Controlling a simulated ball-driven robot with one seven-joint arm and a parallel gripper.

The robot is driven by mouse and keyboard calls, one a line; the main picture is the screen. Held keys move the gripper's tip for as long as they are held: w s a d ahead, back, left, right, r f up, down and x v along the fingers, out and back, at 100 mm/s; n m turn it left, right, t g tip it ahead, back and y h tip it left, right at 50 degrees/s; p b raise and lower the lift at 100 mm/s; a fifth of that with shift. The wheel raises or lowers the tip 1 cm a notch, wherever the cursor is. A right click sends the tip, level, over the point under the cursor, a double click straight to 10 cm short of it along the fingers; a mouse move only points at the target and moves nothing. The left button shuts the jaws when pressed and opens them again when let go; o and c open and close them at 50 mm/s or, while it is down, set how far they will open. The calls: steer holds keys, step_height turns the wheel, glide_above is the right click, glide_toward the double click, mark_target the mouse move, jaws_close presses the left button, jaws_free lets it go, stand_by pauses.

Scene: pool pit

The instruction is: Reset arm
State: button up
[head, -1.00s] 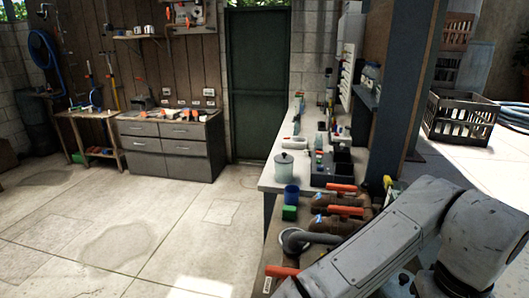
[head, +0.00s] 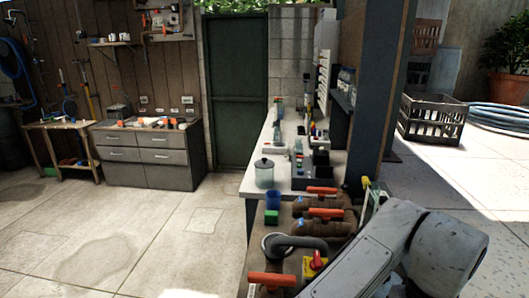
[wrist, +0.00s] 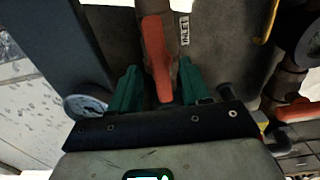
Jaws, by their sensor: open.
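My gripper (wrist: 159,75) shows in the wrist view with its two green fingers apart. An orange-red lever handle (wrist: 156,45) shows between the fingers. I cannot tell whether the fingers are around it or above it, and no contact is clear. In the head view my grey arm reaches in from the bottom right, over the pipework bench. My gripper is out of sight there.
The bench holds brown pipes with orange handles (head: 323,213), a grey bent pipe (head: 295,241) and a red knob (head: 317,261). A green block (head: 271,216) and blue cup (head: 272,201) stand behind. A dark crate (head: 432,118) is at right. Open floor lies left.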

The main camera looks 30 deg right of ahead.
steer(key=shift+f+b, duration=0.4)
steer(key=shift+f, duration=0.3)
steer(key=shift+m+b, duration=0.8)
steer(key=shift+b, duration=0.15)
steer(key=m+b, duration=0.4)
steer(key=b, duration=0.1)
steer(key=shift+m, duration=0.3)
steer(key=shift+r+m+b, duration=0.2)
steer(key=shift+m+b, duration=0.45)
steer(key=shift+m, duration=0.05)
steer(key=shift+r, duration=0.15)
